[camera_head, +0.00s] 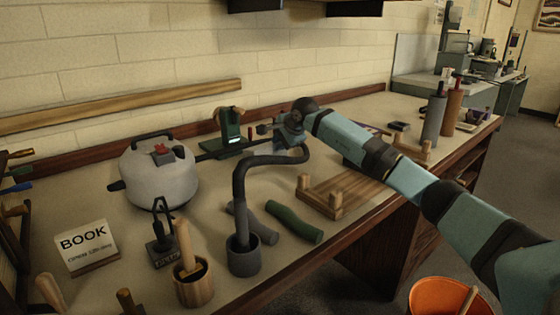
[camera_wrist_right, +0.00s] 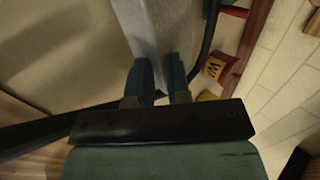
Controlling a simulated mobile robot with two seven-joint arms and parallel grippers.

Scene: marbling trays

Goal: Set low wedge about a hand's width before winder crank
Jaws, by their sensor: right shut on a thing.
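The green winder (camera_head: 229,130) stands against the back wall, with light rounded parts on top; I cannot clearly make out its crank. My right gripper (camera_head: 284,130) is just right of the winder, above the bench, partly hidden behind its own wrist. In the right wrist view the right gripper (camera_wrist_right: 160,82) is shut on a long pale grey piece (camera_wrist_right: 148,28), which runs away between the fingers. This may be the low wedge, but its full shape is hidden. My left gripper is not in view.
A black bent pipe (camera_head: 241,180) rises in front of my right wrist. A white kettle-like pot (camera_head: 158,178) stands to the left. A wooden stand (camera_head: 332,197) and green roll (camera_head: 294,222) lie nearer the front edge. A red block with lettering (camera_wrist_right: 218,68) shows in the wrist view.

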